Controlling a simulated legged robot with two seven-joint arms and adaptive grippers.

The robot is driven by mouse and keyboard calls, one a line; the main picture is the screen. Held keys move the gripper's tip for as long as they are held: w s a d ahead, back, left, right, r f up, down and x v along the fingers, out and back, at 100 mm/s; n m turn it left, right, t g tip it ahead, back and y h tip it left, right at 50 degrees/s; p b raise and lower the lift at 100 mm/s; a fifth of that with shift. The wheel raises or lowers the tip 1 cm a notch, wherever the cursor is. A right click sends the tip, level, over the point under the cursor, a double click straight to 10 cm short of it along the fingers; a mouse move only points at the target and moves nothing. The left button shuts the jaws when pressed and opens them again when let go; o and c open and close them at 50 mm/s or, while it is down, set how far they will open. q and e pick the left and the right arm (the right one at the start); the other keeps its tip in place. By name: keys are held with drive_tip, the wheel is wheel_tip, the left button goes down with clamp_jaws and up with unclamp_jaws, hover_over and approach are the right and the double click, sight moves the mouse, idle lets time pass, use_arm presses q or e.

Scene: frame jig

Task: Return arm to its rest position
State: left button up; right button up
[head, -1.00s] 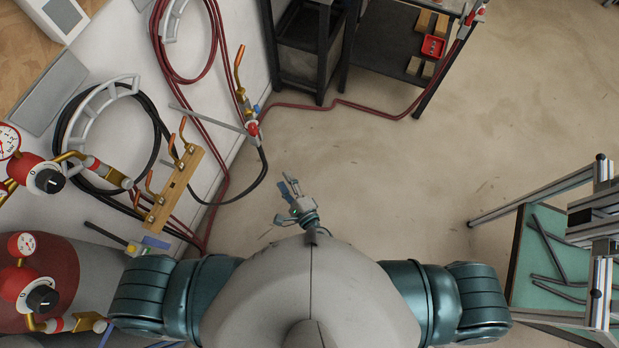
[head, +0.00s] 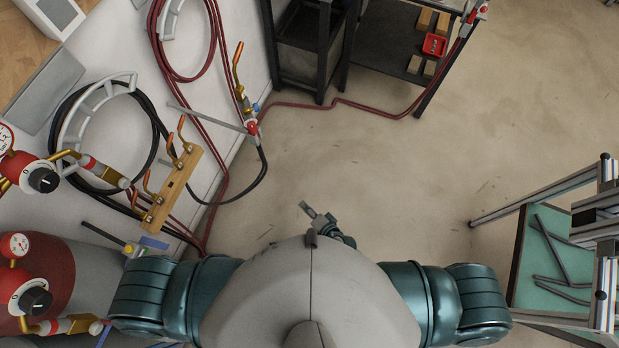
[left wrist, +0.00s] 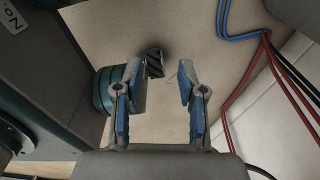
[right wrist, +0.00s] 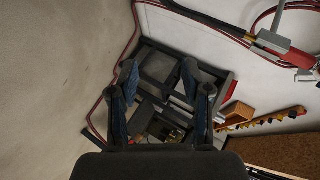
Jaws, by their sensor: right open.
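My right gripper (head: 313,212) shows in the head view just beyond the top edge of my grey torso, which hides part of it. In the right wrist view its two blue-padded fingers (right wrist: 158,78) are spread apart with nothing between them. My left gripper is not visible in the head view. In the left wrist view its fingers (left wrist: 162,82) are apart and empty, with my teal body part close beside the left finger.
A wooden block with copper torch tips (head: 173,190), hoses and red-capped regulators (head: 27,292) stand on the left. A dark shelf cart (head: 390,50) is at the top. A metal frame with a green-topped table (head: 550,262) is on the right. The floor between is clear.

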drive_tip(key=shift+s+d+f, duration=0.15)
drive_tip(key=shift+d+f, duration=0.05)
drive_tip(key=shift+f, duration=0.2)
use_arm(q)
drive_tip(key=w+d+r, duration=0.1)
drive_tip(key=w+r, duration=0.2)
drive_tip(key=w, duration=0.4)
drive_tip(key=shift+d+r, duration=0.15)
drive_tip(key=shift+d, duration=0.1)
use_arm(e)
drive_tip(key=s+d+f+n+g+h, duration=0.7)
drive_tip(key=s+d+f+n, duration=0.3)
drive_tip(key=s+d+f, duration=1.2)
drive_tip(key=shift+d+f+g, duration=0.45)
drive_tip(key=shift+d+g, duration=0.15)
drive_tip(key=shift+d, duration=0.25)
